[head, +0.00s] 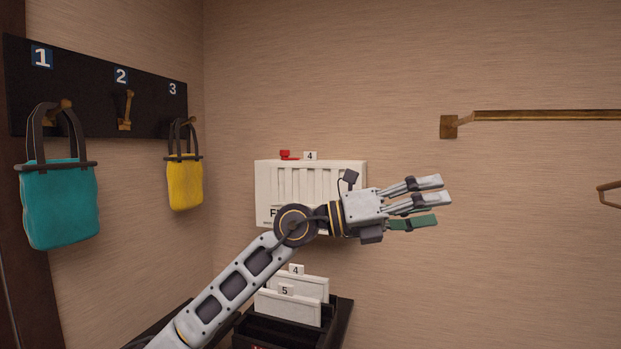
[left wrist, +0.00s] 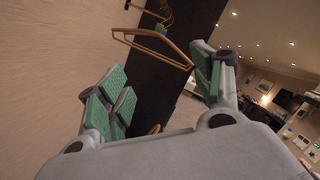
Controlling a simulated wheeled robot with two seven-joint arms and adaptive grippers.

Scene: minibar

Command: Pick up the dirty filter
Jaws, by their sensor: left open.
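A white slatted unit (head: 262,190) is on the wall, its lettering partly hidden behind my left gripper. A small tag 4 (head: 310,156) and a red piece (head: 286,155) show at its top edge. Below it, white panels tagged 4 (head: 313,283) and 5 (head: 288,307) stand in a black holder (head: 343,318). Which piece is the dirty filter, I cannot tell. My left gripper (head: 425,203) is open and empty, in front of the unit's right end, fingers pointing right. Its spread green-padded fingers show in the left wrist view (left wrist: 165,95). My right gripper is not in view.
A teal bag (head: 60,205) and a yellow bag (head: 185,183) hang from a black numbered hook board (head: 90,95) at left. A brass rail (head: 540,116) is on the wall at right. A hanger (left wrist: 150,48) shows beyond my left fingers. The wall right of my gripper is mostly bare.

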